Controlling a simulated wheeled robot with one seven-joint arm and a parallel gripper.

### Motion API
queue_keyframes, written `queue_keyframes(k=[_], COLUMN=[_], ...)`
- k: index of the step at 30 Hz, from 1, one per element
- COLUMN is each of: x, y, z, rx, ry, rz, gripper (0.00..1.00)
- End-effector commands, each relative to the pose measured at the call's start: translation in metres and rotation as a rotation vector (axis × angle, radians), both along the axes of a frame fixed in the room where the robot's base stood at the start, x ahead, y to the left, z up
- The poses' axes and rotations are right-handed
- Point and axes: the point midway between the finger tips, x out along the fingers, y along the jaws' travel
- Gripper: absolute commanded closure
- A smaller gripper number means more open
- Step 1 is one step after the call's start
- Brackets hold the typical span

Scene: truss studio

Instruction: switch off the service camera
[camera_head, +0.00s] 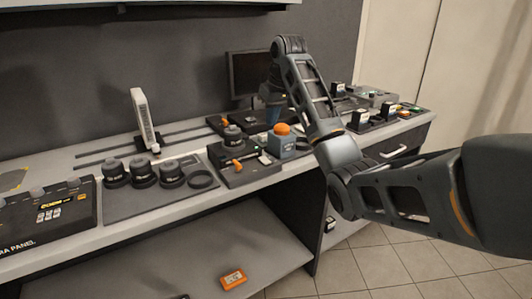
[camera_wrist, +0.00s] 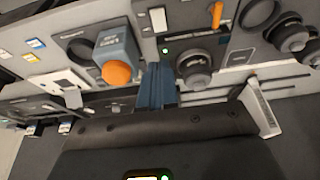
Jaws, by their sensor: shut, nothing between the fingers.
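I cannot tell which item is the service camera. My gripper (camera_head: 272,104) is low over the back of the bench, partly behind my arm in the head view. In the wrist view, its blue fingers (camera_wrist: 158,76) are together and empty. They appear between a grey box with an orange button (camera_wrist: 117,72) and a round black knob-like part (camera_wrist: 194,70). I cannot tell if they touch anything. The head view shows the same box (camera_head: 281,145) and the round part (camera_head: 233,134) on a dark unit with orange levers (camera_head: 240,178).
A dark monitor (camera_head: 248,76) stands behind. Several lens-like parts (camera_head: 143,173) and a white upright device (camera_head: 145,120) are at left, beside a lettered panel (camera_head: 48,214). Label-bearing black boxes (camera_head: 360,120) stand at right. An orange box (camera_head: 232,279) lies on the lower shelf.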

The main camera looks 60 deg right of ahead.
Motion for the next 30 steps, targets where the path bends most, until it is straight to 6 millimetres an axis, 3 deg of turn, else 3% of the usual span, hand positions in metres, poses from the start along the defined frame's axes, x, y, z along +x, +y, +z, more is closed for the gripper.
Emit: queue_keyframes(k=[11, 30], x=[0.002, 0.029], y=[-0.001, -0.019], z=[-0.007, -0.113], rx=[0.001, 0.001], ry=[0.002, 0.002], rz=[-0.001, -0.001], gripper=[1.0, 1.0])
